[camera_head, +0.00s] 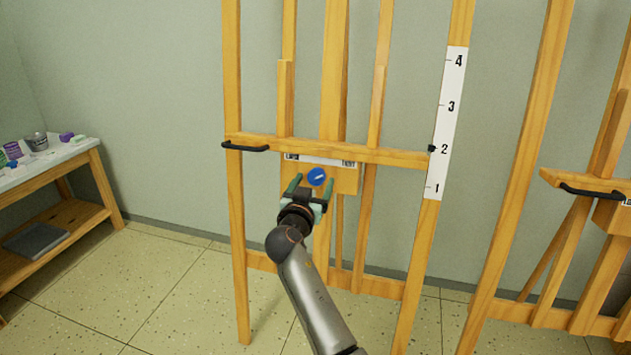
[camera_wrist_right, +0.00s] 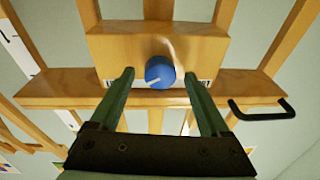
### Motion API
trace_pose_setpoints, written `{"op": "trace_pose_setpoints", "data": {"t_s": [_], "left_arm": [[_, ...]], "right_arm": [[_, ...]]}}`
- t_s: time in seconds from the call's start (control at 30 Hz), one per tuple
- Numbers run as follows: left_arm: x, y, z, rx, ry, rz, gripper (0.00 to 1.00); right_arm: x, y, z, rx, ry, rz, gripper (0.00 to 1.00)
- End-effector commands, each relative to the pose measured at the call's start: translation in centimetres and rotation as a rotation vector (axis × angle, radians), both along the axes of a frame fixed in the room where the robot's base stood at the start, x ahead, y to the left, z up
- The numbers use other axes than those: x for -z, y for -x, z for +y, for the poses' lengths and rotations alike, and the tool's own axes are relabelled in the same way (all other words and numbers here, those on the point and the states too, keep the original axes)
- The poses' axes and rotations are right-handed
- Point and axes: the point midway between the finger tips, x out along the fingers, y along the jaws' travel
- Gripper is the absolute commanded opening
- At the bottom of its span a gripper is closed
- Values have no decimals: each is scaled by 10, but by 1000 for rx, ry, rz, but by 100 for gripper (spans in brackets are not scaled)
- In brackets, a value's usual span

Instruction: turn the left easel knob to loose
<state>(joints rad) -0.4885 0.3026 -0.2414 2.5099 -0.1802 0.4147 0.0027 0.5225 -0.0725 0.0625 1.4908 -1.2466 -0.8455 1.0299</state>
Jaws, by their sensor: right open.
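The left easel's knob (camera_head: 316,176) is a blue round knob with a white pointer line, on a wooden block (camera_head: 347,179) under the easel's crossbar (camera_head: 380,154). My right gripper (camera_head: 309,187) is open just in front of and below the knob, its green fingers apart. In the right wrist view the knob (camera_wrist_right: 160,72) sits beyond and between the two fingertips (camera_wrist_right: 160,78), and I see no contact. A label lies behind the knob, with "TIGHT" partly readable at its right end in the head view; its middle is hidden. My left gripper is not in view.
A black handle (camera_head: 246,147) sticks out at the crossbar's left end. A numbered scale strip (camera_head: 446,125) runs up the right post. A second easel (camera_head: 590,185) stands at right, and a bench (camera_head: 60,200) with art supplies stands at left. The floor between is clear.

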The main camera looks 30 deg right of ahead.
Motion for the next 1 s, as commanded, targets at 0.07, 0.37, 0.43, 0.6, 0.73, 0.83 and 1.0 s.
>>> {"op": "trace_pose_setpoints", "data": {"t_s": [0.07,0.37,0.43,0.6,0.73,0.83,1.0], "left_arm": [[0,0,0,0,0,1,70],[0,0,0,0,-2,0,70],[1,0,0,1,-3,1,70],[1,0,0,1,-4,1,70],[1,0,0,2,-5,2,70],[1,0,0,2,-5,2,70],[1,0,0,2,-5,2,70]], "right_arm": [[0,0,1,0,-1,1,80],[0,0,0,0,0,0,71],[0,0,0,0,0,0,63],[0,0,0,0,0,0,44],[0,0,0,0,0,0,29],[0,0,0,0,1,-1,18],[0,0,0,-1,1,-1,0]]}}
